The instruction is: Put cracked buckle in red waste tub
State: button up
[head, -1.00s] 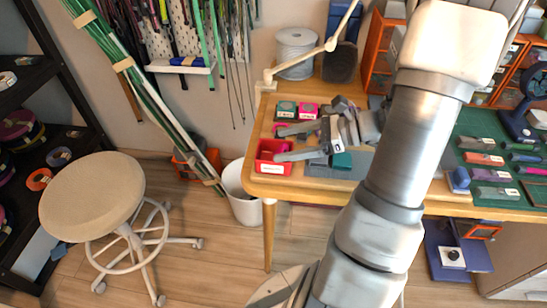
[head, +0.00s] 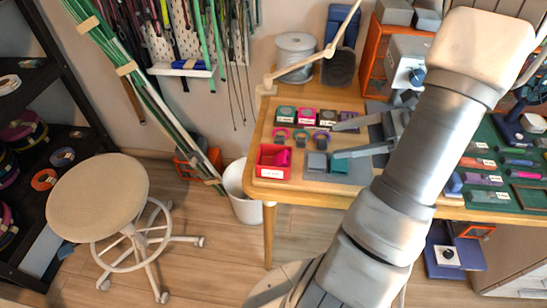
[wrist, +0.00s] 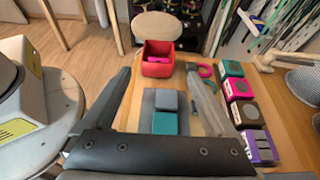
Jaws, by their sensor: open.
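The red waste tub (head: 262,170) stands near the front left corner of the table. A magenta piece (head: 283,158), apparently the buckle, lies inside the tub; whether it is cracked is too small to tell. The tub (wrist: 157,69) and the magenta piece (wrist: 158,60) also show in the wrist view, beyond my fingertips. My gripper (head: 336,143) is open, with nothing between its fingers, to the right of the tub and above the grey mat (head: 352,177). In the wrist view my spread fingers (wrist: 159,72) frame a grey block (wrist: 166,100) and a teal block (wrist: 165,123).
Several small curved pieces (head: 301,136) lie behind the tub, before a row of labelled boxes (head: 307,116). A lamp arm (head: 310,60) and white spool (head: 296,55) stand behind. A green mat with parts (head: 497,180) is at right. A white bin (head: 243,195) stands on the floor.

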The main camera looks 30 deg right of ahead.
jog(key=v, duration=0.3)
jog(key=shift+s+d+r, duration=0.15)
jog(key=shift+s+d, duration=0.05)
jog(key=shift+d, duration=0.1)
